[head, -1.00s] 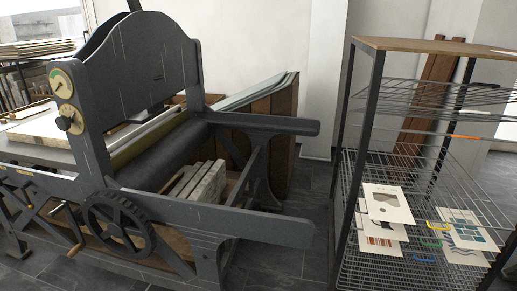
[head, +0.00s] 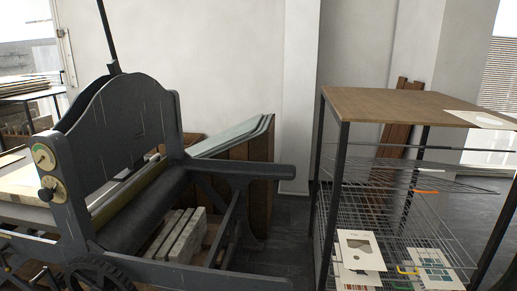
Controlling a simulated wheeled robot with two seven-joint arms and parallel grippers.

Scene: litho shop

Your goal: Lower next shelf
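The drying rack (head: 400,101) stands at the right, with a wooden top and dark metal legs. Several wire shelves hang inside it. The upper wire shelves (head: 400,178) sit close together below the top, at least one of them tilted, and an orange tab (head: 426,192) shows at the edge of one. A lower wire shelf (head: 390,232) lies below them, with prints (head: 360,250) and (head: 436,268) on or under its wires; which level each print lies on is hard to tell. A yellow tab (head: 407,270) shows between the prints. Neither of my grippers is in view.
A large dark press (head: 130,120) with gauges fills the left. Pale stone slabs (head: 180,235) lie beneath it. Leaning boards (head: 255,160) stand behind it. A sheet (head: 482,119) lies on the rack top. A strip of dark floor (head: 285,240) is free between press and rack.

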